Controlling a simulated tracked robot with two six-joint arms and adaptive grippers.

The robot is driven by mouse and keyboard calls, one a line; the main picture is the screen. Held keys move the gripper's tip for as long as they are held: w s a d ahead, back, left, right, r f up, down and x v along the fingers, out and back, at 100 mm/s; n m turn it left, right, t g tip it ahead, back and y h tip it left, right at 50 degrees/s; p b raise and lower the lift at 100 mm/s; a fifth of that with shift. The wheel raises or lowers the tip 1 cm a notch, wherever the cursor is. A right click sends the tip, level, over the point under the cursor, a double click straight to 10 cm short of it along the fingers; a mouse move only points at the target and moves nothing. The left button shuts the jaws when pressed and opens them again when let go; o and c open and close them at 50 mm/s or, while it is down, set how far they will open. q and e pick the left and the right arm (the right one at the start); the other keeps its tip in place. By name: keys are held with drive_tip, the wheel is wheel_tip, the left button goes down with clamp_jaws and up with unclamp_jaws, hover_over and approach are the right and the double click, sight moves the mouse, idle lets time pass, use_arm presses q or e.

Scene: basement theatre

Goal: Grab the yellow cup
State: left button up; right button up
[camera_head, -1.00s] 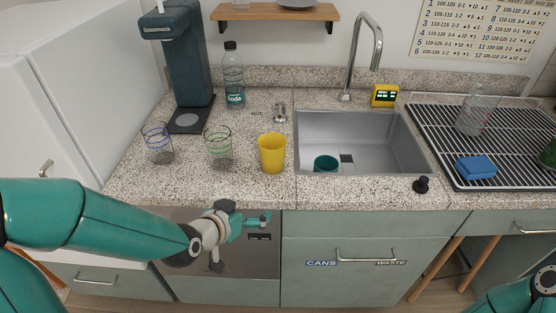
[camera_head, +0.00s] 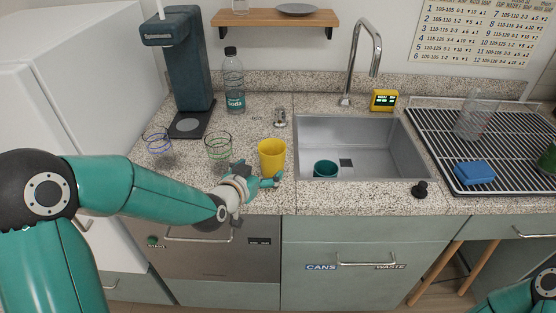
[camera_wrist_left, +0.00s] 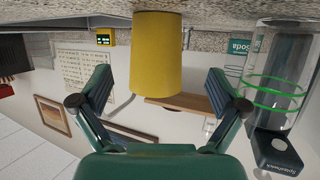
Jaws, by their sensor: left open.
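The yellow cup (camera_head: 271,155) stands upright on the speckled counter, just left of the sink. My left gripper (camera_head: 261,175) is at the counter's front edge, close in front of the cup, with its fingers spread and nothing held. In the left wrist view, which is upside down, the yellow cup (camera_wrist_left: 156,55) appears centred between the two open fingers, a little beyond their tips. Whether a finger touches the cup cannot be told. My right gripper is out of view; only part of that arm shows at the lower right.
A green-banded glass (camera_head: 218,147) stands close left of the cup, with a blue-banded glass (camera_head: 157,145) farther left. A soda bottle (camera_head: 233,80) and a dark soda machine (camera_head: 188,75) stand behind. The sink (camera_head: 385,150) holds a teal cup (camera_head: 325,169).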

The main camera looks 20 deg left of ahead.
sight(267, 166)
use_arm(q)
drive_tip(key=shift+d+p+x, duration=0.1)
drive_tip(key=shift+p+x, duration=0.4)
drive_tip(key=shift+x, duration=0.9)
drive_tip(key=shift+d+p+x, duration=0.15)
drive_tip(key=shift+p+x, duration=0.3)
drive_tip(key=shift+x, duration=0.9)
drive_tip(key=shift+s+f, duration=0.15)
drive_tip(key=shift+f, duration=0.05)
drive_tip(key=c, duration=1.3)
drive_tip(key=shift+o, duration=0.2)
drive_tip(key=shift+r, duration=0.2)
